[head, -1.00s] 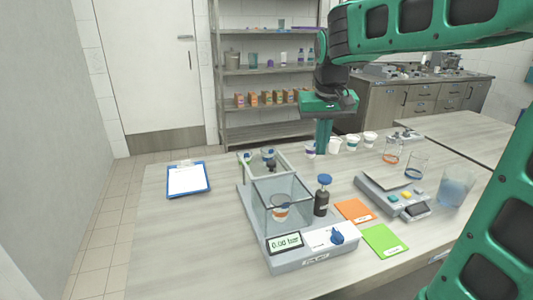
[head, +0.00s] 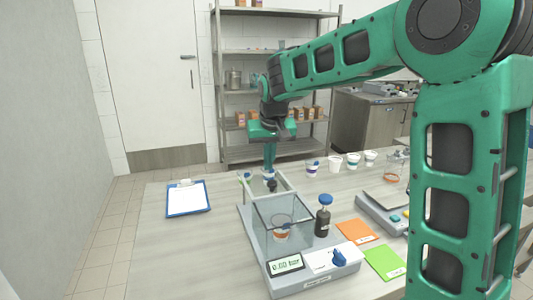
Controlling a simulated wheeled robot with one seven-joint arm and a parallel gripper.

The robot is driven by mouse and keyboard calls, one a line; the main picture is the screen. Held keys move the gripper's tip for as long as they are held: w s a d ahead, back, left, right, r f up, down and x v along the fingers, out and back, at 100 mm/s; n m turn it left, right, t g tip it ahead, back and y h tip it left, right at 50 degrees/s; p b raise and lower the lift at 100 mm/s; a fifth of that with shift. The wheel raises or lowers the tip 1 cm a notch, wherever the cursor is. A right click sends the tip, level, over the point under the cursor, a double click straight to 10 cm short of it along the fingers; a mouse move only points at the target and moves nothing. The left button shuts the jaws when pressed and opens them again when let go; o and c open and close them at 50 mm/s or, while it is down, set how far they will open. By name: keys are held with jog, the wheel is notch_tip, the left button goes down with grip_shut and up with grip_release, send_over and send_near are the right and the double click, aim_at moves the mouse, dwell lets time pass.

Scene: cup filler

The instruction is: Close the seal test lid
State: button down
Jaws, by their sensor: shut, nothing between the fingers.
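The seal tester (head: 314,283) stands on the table with a clear chamber (head: 263,214) and a display reading 0.00 bar. Its clear lid (head: 284,182) stands open, raised at the back of the chamber, with a dark knob (head: 271,185) near its middle. A cup with an orange band (head: 281,230) sits inside the chamber. My gripper (head: 269,166) is shut and empty, pointing down at the lid's upper edge. It seems to be behind or just above the lid; I cannot tell whether it touches.
A black bottle with a blue cap (head: 323,218) stands right beside the chamber. Orange (head: 355,231) and green (head: 384,262) cards lie to the right. Several cups (head: 335,163) stand at the back. A clipboard (head: 187,198) lies at left; the table between is clear.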

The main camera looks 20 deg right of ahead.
jog(key=shift+s+f, duration=0.1)
jog(key=shift+f, duration=0.4)
jog(key=shift+s+a+f, duration=0.1)
jog(key=shift+s+a, duration=0.05)
jog(key=shift+s, duration=0.7)
jog(key=shift+s+a+f, duration=0.1)
jog(key=shift+s+a, duration=0.05)
jog(key=shift+s, duration=0.7)
